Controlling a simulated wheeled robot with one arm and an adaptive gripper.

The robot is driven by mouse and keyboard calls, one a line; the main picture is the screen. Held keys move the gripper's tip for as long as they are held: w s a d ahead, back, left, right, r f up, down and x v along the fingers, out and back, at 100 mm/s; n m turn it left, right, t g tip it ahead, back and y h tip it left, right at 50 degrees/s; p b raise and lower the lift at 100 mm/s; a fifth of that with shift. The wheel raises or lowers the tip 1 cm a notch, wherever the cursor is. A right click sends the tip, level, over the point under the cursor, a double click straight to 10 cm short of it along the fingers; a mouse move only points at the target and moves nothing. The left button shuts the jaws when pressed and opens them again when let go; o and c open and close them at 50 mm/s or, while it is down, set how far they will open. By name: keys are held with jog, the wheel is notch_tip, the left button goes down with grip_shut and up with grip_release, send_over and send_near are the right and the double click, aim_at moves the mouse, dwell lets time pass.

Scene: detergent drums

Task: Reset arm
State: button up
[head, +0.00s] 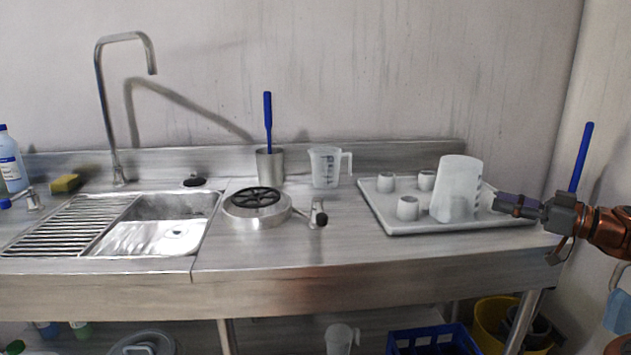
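My gripper (507,204) is at the right side of the head view, with its arm coming in from the right edge. It points left and is over or in front of the right end of a white tray (400,229). A translucent white jug (457,188) stands on the tray just left of the fingertips, with a small gap between them in the picture. The fingers are seen side-on and small, so I cannot tell whether they are open or shut. No object clearly shows between them.
Small white cups (408,207) share the tray. A measuring jug (325,167), a metal cup (270,166) with a blue-handled tool, and a round device (258,207) stand on the steel counter (350,250). A sink (165,225) is at left. Blue (430,340) and yellow (492,318) containers sit below.

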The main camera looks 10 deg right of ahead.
jog(key=w+a+r+g+y+p, duration=0.25)
jog(key=a+r, duration=0.35)
jog(key=a, duration=0.4)
jog(key=s+a+r+g+h+p, duration=0.1)
jog(key=s+a+r+g+p, duration=0.15)
jog(key=a, duration=0.55)
jog(key=s+a+r+g+h+p, duration=0.1)
jog(key=s+a+g+p, duration=0.25)
jog(key=a, duration=0.55)
jog(key=s+a+r+g+h+p, duration=0.1)
jog(key=s+a+r+g+p, duration=0.2)
jog(key=a, duration=0.5)
jog(key=s+a+f+m+g+h+p, duration=0.1)
jog(key=s+a+f+h+p, duration=0.25)
jog(key=s, duration=0.25)
jog(key=s+a+f+m+g+h+p, duration=0.1)
jog(key=s+a+f+g+h+p, duration=0.1)
jog(key=s+a+p, duration=0.3)
jog(key=s+d+f+m+h+p, duration=0.2)
jog(key=s+d+m+p, duration=0.1)
jog(key=s+d, duration=0.2)
jog(key=s+d+f+m+g+h+p, duration=0.1)
jog(key=s+d, duration=0.4)
jog(key=s, duration=0.5)
jog(key=f+m+h+p, duration=0.1)
jog(key=m+h+p, duration=0.1)
jog(key=shift+s+d+f+h, duration=0.15)
jog(key=shift+s+f+h, duration=0.05)
jog(key=shift+h, duration=0.1)
